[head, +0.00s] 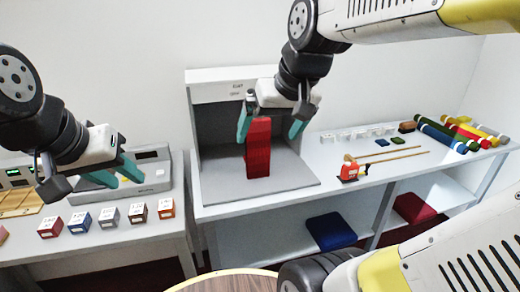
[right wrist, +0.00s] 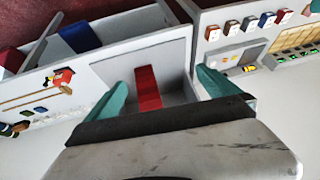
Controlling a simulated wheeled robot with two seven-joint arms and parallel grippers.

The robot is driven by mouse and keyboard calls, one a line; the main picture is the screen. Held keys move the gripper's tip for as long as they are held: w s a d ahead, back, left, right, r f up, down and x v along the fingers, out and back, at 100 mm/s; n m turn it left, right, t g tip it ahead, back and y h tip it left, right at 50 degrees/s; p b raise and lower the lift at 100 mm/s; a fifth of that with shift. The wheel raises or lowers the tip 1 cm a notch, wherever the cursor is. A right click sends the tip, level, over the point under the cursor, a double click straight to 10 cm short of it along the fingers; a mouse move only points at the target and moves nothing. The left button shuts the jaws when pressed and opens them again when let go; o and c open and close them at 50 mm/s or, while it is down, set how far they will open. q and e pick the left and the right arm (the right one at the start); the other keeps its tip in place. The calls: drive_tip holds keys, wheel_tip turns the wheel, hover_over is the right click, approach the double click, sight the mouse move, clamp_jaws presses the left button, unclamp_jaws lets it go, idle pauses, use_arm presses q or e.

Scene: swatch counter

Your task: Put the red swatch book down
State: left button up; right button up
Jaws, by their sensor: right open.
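The red swatch book (head: 258,150) stands upright on the floor of a grey, open-fronted booth (head: 295,178) in the head view. My right gripper (head: 270,128) is open above it, with one teal finger on each side of the book's upper part. The left finger looks close to the book; a wider gap shows on the right. In the right wrist view the red book (right wrist: 148,88) lies between the two spread fingers. My left gripper (head: 122,178) is open and empty at the left, over the left counter.
Several small colour boxes (head: 108,214) line the left counter near a grey device (head: 155,172). Right of the booth are a red-and-black tool (head: 350,168), thin sticks (head: 395,155) and coloured rolls (head: 440,133). Blue (head: 331,231) and red (head: 413,208) items lie on the lower shelf.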

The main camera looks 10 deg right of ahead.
drive_tip(key=s+a+f, duration=0.1)
drive_tip(key=s+f, duration=0.2)
drive_tip(key=s, duration=0.2)
drive_tip(key=shift+s, duration=0.15)
idle(1.7)
